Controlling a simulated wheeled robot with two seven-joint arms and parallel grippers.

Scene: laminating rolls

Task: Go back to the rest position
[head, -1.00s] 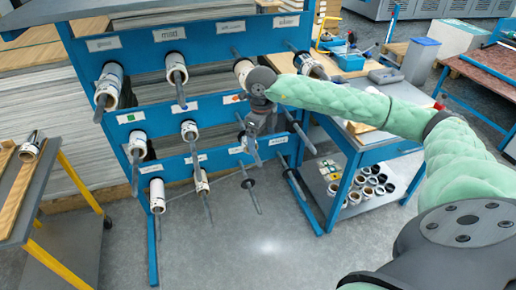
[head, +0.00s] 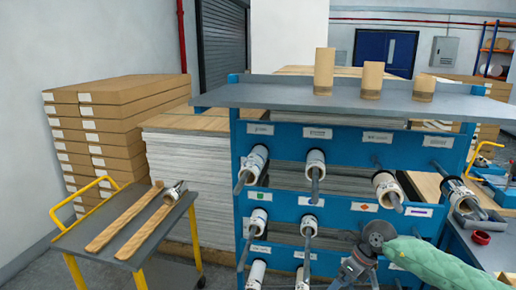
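My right arm, in a green padded sleeve, enters the head view from the lower right. My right gripper (head: 345,280) is at the bottom edge, in front of the blue roll rack (head: 330,147). It is partly cut off by the frame edge, so its fingers cannot be made out. White rolls hang on the rack's pegs, including one at the upper left (head: 252,166), one in the upper middle (head: 315,164) and one further right (head: 385,185). My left gripper is not in view.
A grey cart (head: 118,232) with yellow handles stands at the left, carrying wooden boards and a roll. Stacked brown boxes (head: 115,135) stand behind it. Several cardboard cores (head: 324,72) stand on the rack's top shelf. A workbench (head: 480,240) is at the right.

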